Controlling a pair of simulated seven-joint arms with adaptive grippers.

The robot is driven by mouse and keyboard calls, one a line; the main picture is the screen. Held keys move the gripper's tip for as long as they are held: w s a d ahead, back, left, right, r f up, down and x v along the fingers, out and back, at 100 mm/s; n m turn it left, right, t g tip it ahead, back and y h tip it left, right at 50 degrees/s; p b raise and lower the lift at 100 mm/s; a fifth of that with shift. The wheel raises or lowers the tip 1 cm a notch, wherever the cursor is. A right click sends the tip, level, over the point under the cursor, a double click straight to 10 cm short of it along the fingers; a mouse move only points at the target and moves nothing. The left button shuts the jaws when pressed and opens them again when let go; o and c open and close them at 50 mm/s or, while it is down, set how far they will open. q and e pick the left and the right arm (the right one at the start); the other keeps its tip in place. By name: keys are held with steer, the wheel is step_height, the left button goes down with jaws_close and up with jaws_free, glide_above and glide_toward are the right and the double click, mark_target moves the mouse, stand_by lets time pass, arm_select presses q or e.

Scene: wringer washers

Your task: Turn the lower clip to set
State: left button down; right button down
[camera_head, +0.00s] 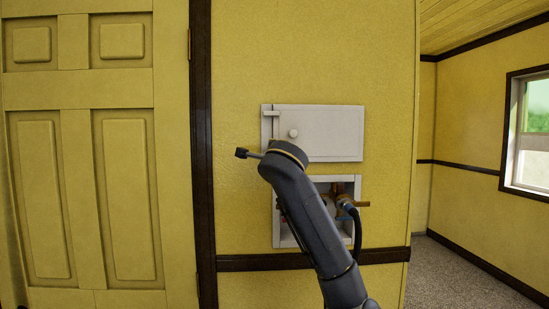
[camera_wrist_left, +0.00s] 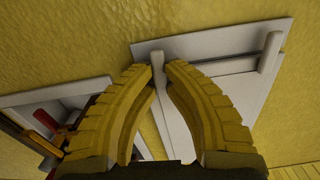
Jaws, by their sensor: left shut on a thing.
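The lower clip (camera_wrist_left: 158,74) is a small white bar between the two yellow fingers of my left gripper (camera_wrist_left: 161,70) in the left wrist view. The gripper is shut on it, with the fingertips close to the white panel. The upper clip (camera_wrist_left: 270,52) is a similar white bar, free of the gripper, lying across the panel's edge; it also shows in the head view (camera_head: 270,112). In the head view my dark left arm hides its fingers and the lower clip. My right gripper is out of view.
The white door (camera_head: 330,135) with a round knob (camera_head: 293,133) is closed on the yellow wall. Below it an open white box (camera_head: 352,184) holds pipes and a valve, partly behind my arm. A dark trim rail (camera_head: 388,255) runs under it. A yellow door (camera_head: 80,120) stands left.

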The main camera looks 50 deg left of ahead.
arm_select(q)
steer(key=shift+r+n, duration=0.15)
steer(key=shift+n, duration=0.35)
steer(key=c, duration=1.4)
jaws_free()
steer(key=shift+c, duration=0.2)
steer(key=v, duration=1.2)
